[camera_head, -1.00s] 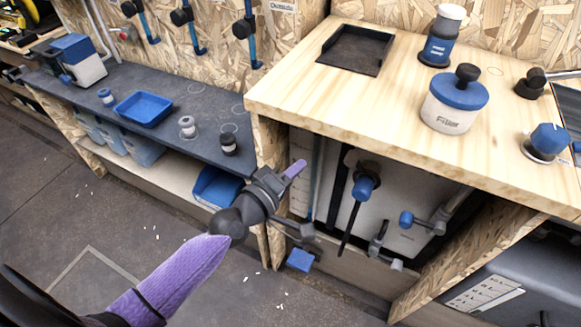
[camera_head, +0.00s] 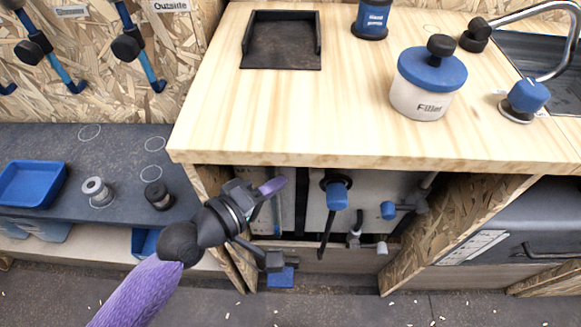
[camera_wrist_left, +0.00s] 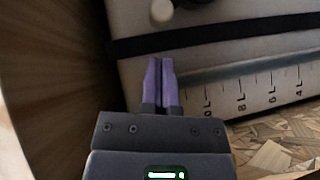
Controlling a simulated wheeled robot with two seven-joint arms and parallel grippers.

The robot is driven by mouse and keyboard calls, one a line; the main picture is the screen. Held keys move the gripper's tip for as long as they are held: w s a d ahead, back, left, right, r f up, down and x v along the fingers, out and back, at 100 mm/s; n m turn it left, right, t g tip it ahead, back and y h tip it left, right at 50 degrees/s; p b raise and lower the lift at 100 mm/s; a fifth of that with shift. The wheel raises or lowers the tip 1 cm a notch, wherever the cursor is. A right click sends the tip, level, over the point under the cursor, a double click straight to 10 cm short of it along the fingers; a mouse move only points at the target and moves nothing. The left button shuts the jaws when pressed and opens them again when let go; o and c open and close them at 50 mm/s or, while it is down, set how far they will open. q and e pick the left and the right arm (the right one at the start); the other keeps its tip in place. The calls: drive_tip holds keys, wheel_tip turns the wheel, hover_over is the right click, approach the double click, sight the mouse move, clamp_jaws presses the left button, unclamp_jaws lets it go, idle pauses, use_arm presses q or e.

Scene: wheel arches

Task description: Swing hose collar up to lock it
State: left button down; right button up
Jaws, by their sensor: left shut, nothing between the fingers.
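Under the wooden counter, a blue collar-like fitting (camera_head: 337,194) hangs at the front of a pale tank (camera_head: 300,212), with a dark rod or hose running down below it. To its right, a blue knob (camera_head: 388,210) sits on a grey pipe fitting. I cannot tell for certain which is the hose collar. My left gripper (camera_head: 272,187) is shut and empty, just left of the blue fitting and apart from it. In the left wrist view the closed purple fingers (camera_wrist_left: 160,85) point at the tank with its black strap and printed scale. The right gripper is out of view.
A chipboard side panel (camera_head: 445,225) bounds the opening on the right. A dark bench with a blue tray (camera_head: 32,184) lies left.

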sight(322, 175)
use_arm(q)
drive_tip(key=b+x, duration=0.1)
drive_tip(key=x, duration=0.4)
drive_tip(key=shift+f, duration=0.1)
drive_tip(key=shift+d+r+p, duration=0.35)
drive_tip(key=shift+d+p, duration=0.35)
drive_tip(key=shift+p, duration=0.05)
